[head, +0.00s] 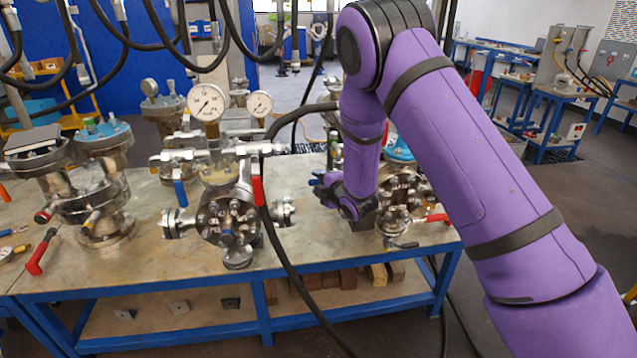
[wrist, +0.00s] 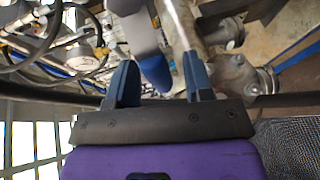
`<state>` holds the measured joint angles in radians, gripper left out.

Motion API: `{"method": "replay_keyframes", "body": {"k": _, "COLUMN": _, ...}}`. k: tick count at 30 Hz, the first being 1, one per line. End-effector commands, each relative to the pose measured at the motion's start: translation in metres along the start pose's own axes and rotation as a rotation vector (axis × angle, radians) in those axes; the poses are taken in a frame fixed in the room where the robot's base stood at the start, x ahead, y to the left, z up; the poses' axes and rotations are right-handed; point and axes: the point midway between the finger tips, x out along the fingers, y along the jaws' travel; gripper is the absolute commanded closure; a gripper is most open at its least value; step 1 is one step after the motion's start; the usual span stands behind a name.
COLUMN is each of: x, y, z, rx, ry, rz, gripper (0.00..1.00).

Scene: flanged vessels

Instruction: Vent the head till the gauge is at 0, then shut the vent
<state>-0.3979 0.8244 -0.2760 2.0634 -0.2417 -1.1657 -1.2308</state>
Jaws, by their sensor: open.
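A steel flanged vessel (head: 228,218) stands on the bench in the middle of the head view. A large round white gauge (head: 207,102) is on top; its exact reading is too small to tell. The pipework under it has a blue-handled lever (head: 179,192) at left and a red-handled lever (head: 257,190) at right, both hanging down. I cannot tell which valve is the vent. My gripper (head: 322,184) is right of this vessel, apart from both levers. In the wrist view, my gripper (wrist: 158,82) is open, with a blue-ended part (wrist: 156,70) showing between and beyond its fingers.
A second gauge (head: 259,105) stands behind the pipework. Another vessel (head: 100,190) stands at left, and one is partly hidden behind my arm at right. A black hose (head: 284,262) runs down across the bench front. A red wrench-like tool (head: 40,252) lies at left.

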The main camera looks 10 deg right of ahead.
Motion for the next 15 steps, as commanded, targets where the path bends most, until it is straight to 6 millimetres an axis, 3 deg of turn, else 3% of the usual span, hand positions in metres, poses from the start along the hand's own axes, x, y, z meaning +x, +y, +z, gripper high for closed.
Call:
{"method": "replay_keyframes", "body": {"k": 11, "x": 0.0065, "y": 0.0002, "z": -0.0002, "rx": 0.000, "ry": 0.000, "rz": 0.000, "gripper": 0.53}}
{"method": "replay_keyframes", "body": {"k": 15, "x": 0.0064, "y": 0.0002, "z": -0.0003, "rx": 0.000, "ry": 0.000, "rz": 0.000, "gripper": 0.80}}
